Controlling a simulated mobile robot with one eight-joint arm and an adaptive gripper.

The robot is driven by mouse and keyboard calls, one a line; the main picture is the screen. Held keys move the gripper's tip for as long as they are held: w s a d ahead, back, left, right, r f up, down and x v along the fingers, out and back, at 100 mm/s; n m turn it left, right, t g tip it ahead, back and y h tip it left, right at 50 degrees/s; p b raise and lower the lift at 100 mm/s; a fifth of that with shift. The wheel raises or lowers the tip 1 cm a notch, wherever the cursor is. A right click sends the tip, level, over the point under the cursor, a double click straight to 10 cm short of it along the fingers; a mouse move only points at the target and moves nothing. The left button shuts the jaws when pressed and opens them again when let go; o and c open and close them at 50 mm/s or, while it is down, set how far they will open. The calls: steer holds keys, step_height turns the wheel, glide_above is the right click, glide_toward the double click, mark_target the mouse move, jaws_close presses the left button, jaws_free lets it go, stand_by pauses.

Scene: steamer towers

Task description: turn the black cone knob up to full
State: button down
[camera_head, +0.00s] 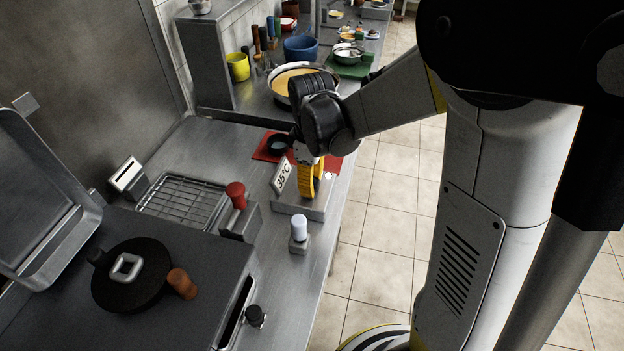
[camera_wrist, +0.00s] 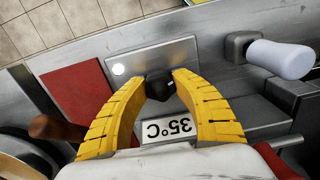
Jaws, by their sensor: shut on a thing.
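The black cone knob (camera_wrist: 160,86) shows in the wrist view on a grey metal control box (camera_wrist: 180,52). My gripper (camera_wrist: 161,80) has yellow ribbed fingers, shut on the knob from both sides. In the head view my gripper (camera_head: 310,180) reaches down onto the control box (camera_head: 313,209), and its fingers hide the knob. A white sign (camera_head: 282,176) reading 35°C stands beside the fingers. In the wrist view the sign (camera_wrist: 168,129) appears upside down. A round white spot (camera_wrist: 118,69) is on the box near the knob.
A white-topped lever (camera_head: 299,228) and a red-topped one (camera_head: 237,195) stand near the box. A wire rack (camera_head: 185,200) lies to the left. A red mat (camera_head: 264,150) and a large pan (camera_head: 275,84) are behind. The counter's right edge is close, with tiled floor beyond.

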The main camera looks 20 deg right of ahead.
steer(key=m, duration=0.7)
steer(key=shift+s+f, duration=0.1)
steer(key=c, duration=1.2)
jaws_free()
steer(key=shift+c, duration=0.2)
steer(key=n, duration=0.6)
